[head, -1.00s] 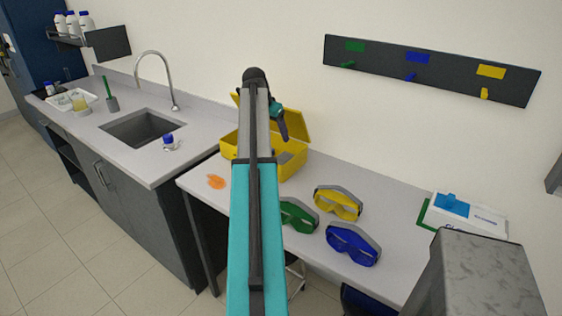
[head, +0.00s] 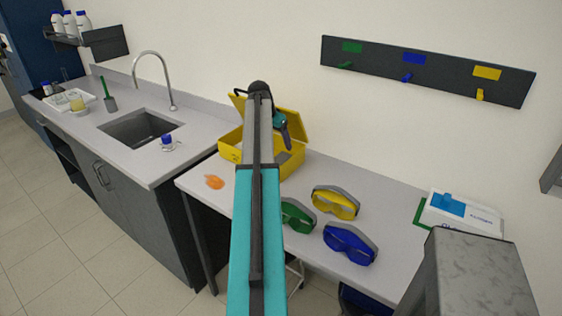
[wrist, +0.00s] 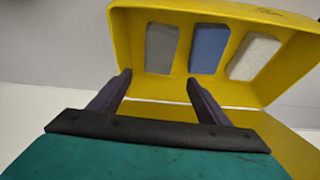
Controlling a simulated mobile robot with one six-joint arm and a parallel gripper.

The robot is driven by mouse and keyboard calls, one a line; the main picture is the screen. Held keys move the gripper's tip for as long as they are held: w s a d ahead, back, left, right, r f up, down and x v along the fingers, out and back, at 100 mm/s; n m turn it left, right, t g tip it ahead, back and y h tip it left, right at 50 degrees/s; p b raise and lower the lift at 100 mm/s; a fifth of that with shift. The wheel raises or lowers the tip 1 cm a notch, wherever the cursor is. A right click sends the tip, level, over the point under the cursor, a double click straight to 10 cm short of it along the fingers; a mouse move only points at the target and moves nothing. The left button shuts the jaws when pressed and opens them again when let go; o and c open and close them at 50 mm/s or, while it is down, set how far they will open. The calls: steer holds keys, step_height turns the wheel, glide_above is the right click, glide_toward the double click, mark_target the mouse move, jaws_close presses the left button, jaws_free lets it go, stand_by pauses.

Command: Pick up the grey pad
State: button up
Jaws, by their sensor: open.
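The grey pad (wrist: 161,47) is a flat block inside the yellow case (wrist: 130,45), leftmost of three in the wrist view. My gripper (wrist: 158,80) is open and empty, its two dark fingers pointing toward the case, with the grey pad ahead of them and not touched. In the head view my gripper (head: 286,133) hangs over the open yellow case (head: 294,168), partly hidden by my arm. A small grey patch (head: 284,157) shows inside the case there; I cannot tell if it is the grey pad.
A blue pad (wrist: 209,48) and a whitish pad (wrist: 254,57) lie beside the grey one. Green (head: 298,215), yellow (head: 335,202) and blue goggles (head: 350,244) lie on the bench right of the case. An orange splash (head: 214,182) is at left. A sink (head: 142,127) lies further left.

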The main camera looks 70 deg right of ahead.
mark_target(285, 155)
steer(key=shift+p+x, duration=0.35)
steer(key=shift+x, duration=1.45)
steer(key=shift+f, duration=0.1)
steer(key=shift+s+p+x, duration=0.25)
steer(key=shift+p+x, duration=0.7)
steer(key=shift+x, duration=0.2)
steer(key=shift+p+x, duration=0.4)
steer(key=shift+x, duration=0.95)
steer(key=shift+c, duration=0.2)
steer(key=c, duration=1.1)
